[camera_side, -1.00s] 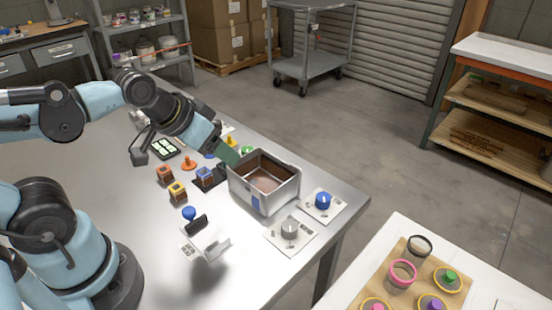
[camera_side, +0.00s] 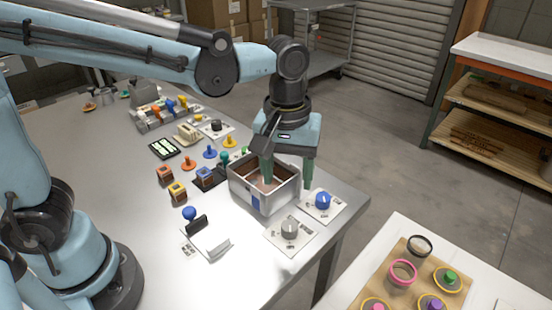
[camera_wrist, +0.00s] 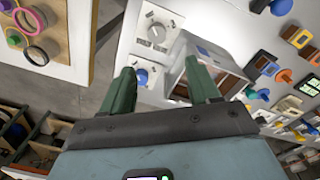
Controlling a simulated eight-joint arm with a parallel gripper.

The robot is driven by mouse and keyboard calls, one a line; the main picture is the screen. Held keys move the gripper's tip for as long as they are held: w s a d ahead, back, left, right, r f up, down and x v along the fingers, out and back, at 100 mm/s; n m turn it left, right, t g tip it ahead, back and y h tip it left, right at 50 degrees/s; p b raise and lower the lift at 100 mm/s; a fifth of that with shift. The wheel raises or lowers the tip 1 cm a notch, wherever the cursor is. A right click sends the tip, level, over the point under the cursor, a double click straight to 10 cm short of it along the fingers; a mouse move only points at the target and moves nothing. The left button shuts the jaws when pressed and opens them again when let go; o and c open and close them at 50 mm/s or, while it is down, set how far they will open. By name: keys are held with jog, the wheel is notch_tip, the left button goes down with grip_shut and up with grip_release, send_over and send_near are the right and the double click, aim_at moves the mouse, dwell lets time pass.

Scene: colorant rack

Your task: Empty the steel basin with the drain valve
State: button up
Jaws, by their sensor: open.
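The steel basin (camera_side: 283,199) is an open grey box with a blue mark on its front and a brown interior, standing near the table's right end. In the wrist view the basin (camera_wrist: 178,82) is partly covered by a finger. A blue knob (camera_side: 323,200) on a white plate sits just right of the basin; it shows in the wrist view (camera_wrist: 142,75) beside the left finger. A grey knob (camera_side: 289,228) on a similar plate is in front. I cannot tell which is the drain valve. My gripper (camera_side: 287,178) is open and empty, pointing down above the basin's right side.
A white press-like device (camera_side: 206,238) is at front left. A second white table (camera_side: 470,265) with rings lies across a floor gap.

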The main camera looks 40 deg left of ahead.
aim_at(289, 226)
jog(key=f, duration=0.8)
jog(key=d+f, duration=0.1)
jog(key=f, duration=0.3)
jog(key=shift+f, duration=0.2)
jog(key=c, duration=1)
jog(key=shift+c, duration=0.2)
